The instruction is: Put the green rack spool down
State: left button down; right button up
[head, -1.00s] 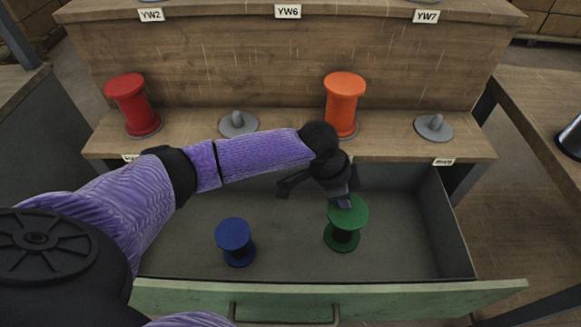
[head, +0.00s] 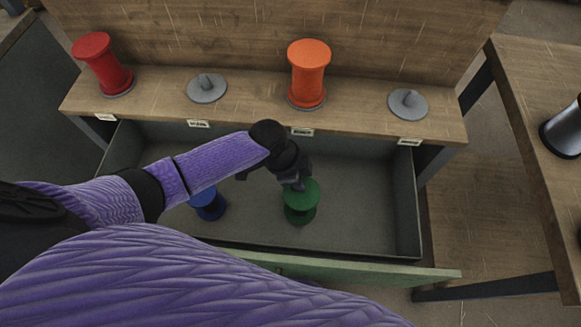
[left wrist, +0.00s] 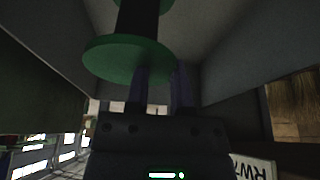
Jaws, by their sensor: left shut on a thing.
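The green spool (head: 301,196) is upright inside the open drawer, right of its middle. My left gripper (head: 297,184) reaches down over the drawer and is shut on the top flange of the spool. In the left wrist view the green flange (left wrist: 128,60) is at the fingers (left wrist: 160,85), with the dark core beyond it. I cannot tell whether the spool's bottom touches the drawer floor. My right gripper is not in view.
A blue spool (head: 207,201) stands in the drawer (head: 370,215) to the left. The shelf (head: 245,108) behind holds a red spool (head: 103,62), an orange spool (head: 308,72) and two empty grey pegs (head: 207,88) (head: 408,103). A table (head: 530,110) stands at the right.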

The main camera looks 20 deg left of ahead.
pick_arm(q)
notch_tip(320, 180, down, 5)
jog(key=shift+b, duration=1.15)
jog(key=shift+f, duration=0.3)
jog(key=shift+r, duration=0.2)
jog(key=shift+f, duration=0.1)
jog(key=c, duration=0.5)
grip_release()
jog(key=p+v, duration=0.6)
jog(key=v, duration=0.6)
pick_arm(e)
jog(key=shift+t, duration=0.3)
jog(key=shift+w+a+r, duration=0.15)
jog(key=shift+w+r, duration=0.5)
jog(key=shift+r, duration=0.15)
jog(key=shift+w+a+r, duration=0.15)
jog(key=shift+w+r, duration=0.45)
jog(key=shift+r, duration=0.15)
